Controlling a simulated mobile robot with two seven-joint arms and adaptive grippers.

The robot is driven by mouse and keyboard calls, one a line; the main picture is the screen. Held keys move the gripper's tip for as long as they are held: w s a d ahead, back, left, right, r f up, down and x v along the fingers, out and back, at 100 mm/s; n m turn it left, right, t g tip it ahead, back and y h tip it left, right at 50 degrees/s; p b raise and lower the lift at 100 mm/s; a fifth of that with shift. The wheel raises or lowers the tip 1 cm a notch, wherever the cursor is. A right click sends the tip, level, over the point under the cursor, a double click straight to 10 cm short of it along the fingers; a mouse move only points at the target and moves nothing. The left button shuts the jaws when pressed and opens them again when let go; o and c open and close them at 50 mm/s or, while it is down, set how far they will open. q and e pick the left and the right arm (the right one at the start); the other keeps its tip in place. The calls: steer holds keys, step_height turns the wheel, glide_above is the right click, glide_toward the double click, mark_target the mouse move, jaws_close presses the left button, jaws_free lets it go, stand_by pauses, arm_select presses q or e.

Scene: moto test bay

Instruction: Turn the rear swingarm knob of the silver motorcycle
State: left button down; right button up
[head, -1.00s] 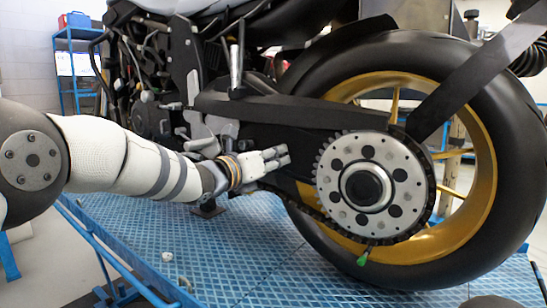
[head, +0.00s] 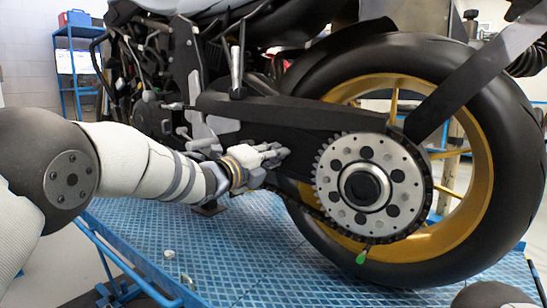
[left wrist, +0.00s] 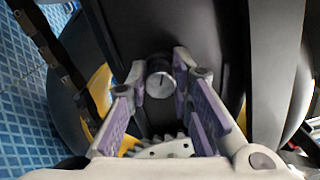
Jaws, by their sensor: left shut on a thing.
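The motorcycle's dark swingarm (head: 300,112) runs back to the rear wheel in the head view. My left gripper (head: 279,155) is at the swingarm's side, just left of the rear sprocket. In the left wrist view, a small round knob (left wrist: 161,83) with a silver face and a dark line across it sits between the fingertips of my left gripper (left wrist: 159,73). The fingers are closed on the knob from both sides. My right gripper is not in view.
The toothed silver sprocket (head: 368,187) and gold-rimmed rear wheel (head: 483,190) are close to the right of my left gripper. The motorcycle stands on a blue tread-plate platform (head: 235,255). A blue shelf (head: 77,62) stands at the back left.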

arm_select(q)
steer(key=n, duration=0.3)
steer(key=shift+n, duration=0.3)
steer(key=n, duration=0.3)
steer(key=shift+n, duration=0.3)
steer(key=n, duration=0.3)
steer(key=shift+f+n, duration=0.1)
steer(key=shift+n, duration=0.3)
steer(key=n, duration=0.3)
steer(key=shift+n, duration=0.3)
steer(key=n, duration=0.6)
steer(key=shift+b, duration=0.35)
steer(key=n, duration=0.6)
steer(key=shift+b, duration=0.4)
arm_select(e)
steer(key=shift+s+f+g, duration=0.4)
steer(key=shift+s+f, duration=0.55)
arm_select(q)
steer(key=shift+n, duration=0.4)
